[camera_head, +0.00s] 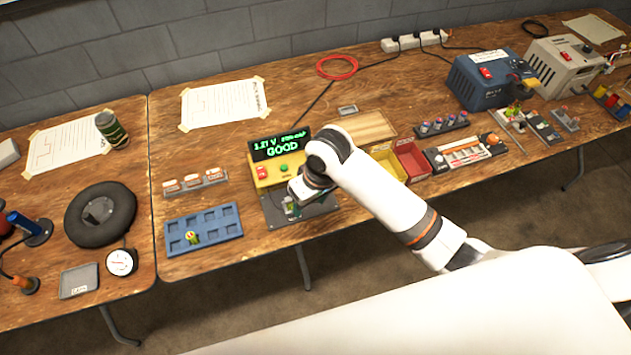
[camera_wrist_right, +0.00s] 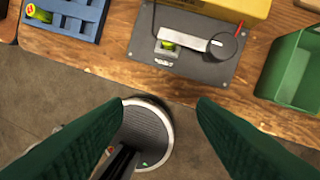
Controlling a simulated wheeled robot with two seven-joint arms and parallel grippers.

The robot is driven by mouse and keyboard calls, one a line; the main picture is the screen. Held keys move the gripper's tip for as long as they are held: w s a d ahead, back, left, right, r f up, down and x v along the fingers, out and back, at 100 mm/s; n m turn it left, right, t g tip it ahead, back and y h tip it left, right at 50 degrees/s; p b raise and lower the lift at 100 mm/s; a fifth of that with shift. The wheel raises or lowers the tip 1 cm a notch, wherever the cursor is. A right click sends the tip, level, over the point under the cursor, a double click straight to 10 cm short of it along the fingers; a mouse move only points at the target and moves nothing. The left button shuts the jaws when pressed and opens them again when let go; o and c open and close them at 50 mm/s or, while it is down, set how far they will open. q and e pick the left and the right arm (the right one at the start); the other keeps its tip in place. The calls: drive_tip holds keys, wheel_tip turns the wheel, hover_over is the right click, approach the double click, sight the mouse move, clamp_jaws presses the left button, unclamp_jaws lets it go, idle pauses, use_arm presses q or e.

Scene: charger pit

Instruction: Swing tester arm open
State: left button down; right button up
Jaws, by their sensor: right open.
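The tester is a yellow box (camera_head: 281,172) with a black screen (camera_head: 279,146) reading 1.27 V and GOOD, with a dark base plate in front. In the right wrist view the dark plate (camera_wrist_right: 182,72) carries the tester arm (camera_wrist_right: 190,38), a pale flat bar with a round black knob (camera_wrist_right: 222,46) at its right end. The bar lies across a small cradle, where a green-yellow cell (camera_wrist_right: 167,45) shows partly. My right gripper (camera_wrist_right: 160,104) is open and empty, its green fingers apart, on the near side of the plate. In the head view my wrist partly hides plate and arm. My left gripper is out of view.
A blue tray (camera_head: 204,229) with one cell stands left of the tester. A green bin (camera_wrist_right: 295,70) stands right of the plate; yellow and red bins (camera_head: 413,160) show behind my right arm. The table's front edge runs just before the plate.

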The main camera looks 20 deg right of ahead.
drive_tip(key=w+d+r+m+g+h, duration=0.15)
drive_tip(key=w+d+r, duration=0.3)
drive_tip(key=w, duration=0.45)
drive_tip(key=shift+t+h, duration=0.25)
drive_tip(key=f, duration=1.1)
drive_tip(key=shift+s+a+f+p, duration=0.2)
drive_tip(key=shift+s+a+p, duration=0.05)
drive_tip(key=shift+p, duration=0.05)
clamp_jaws()
